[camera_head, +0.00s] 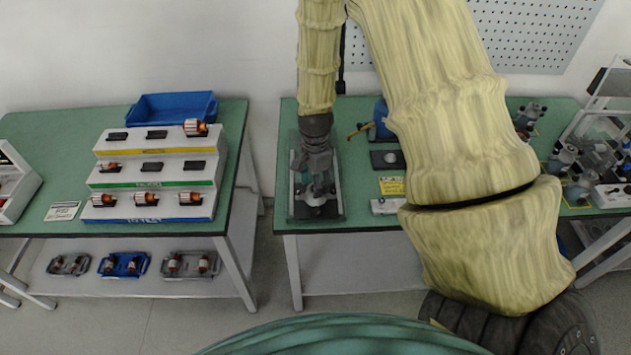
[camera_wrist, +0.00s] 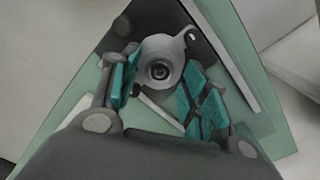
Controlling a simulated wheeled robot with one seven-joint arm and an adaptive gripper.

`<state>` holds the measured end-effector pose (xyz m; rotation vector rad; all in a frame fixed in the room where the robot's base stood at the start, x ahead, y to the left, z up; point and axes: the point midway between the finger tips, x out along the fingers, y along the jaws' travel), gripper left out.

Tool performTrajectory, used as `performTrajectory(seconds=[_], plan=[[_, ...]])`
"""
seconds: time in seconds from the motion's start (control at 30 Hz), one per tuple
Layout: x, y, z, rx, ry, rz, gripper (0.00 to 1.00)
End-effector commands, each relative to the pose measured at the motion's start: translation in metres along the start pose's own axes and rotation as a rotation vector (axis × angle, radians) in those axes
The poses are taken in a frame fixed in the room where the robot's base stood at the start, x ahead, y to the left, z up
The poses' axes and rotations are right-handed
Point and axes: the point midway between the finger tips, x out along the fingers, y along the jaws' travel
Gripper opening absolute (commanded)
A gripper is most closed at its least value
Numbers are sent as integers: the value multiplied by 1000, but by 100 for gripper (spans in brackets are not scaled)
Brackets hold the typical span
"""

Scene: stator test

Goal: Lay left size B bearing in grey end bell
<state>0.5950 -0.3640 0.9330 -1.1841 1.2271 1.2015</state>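The grey end bell (camera_wrist: 172,50) lies under my gripper in the wrist view, with a round hub and a dark hole at its centre. In the head view the end bell (camera_head: 316,196) shows as a grey part on a dark plate near the left end of the middle bench. My gripper (camera_wrist: 160,78) points down over it, its teal-padded fingers apart on either side of the hub, with nothing visibly held. A small ring (camera_wrist: 159,71) shows in the hub; I cannot tell whether it is a bearing or the seat. No separate size B bearing can be made out.
A stepped rack (camera_head: 155,172) with several copper-wound rotors stands on the left bench, before a blue bin (camera_head: 175,107). A blue device (camera_head: 382,118) and a dark square plate (camera_head: 387,160) lie right of my gripper. My arm hides much of the middle bench.

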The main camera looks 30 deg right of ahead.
Motion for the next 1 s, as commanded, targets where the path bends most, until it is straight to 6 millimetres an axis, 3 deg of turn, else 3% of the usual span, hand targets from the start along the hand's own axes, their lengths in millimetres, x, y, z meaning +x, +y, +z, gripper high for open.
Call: performTrajectory(seconds=[0.37, 1.0], plan=[[-10, 0, 0, 0, 0, -1, 46], [-102, -1, 0, -1, 1, -2, 46]])
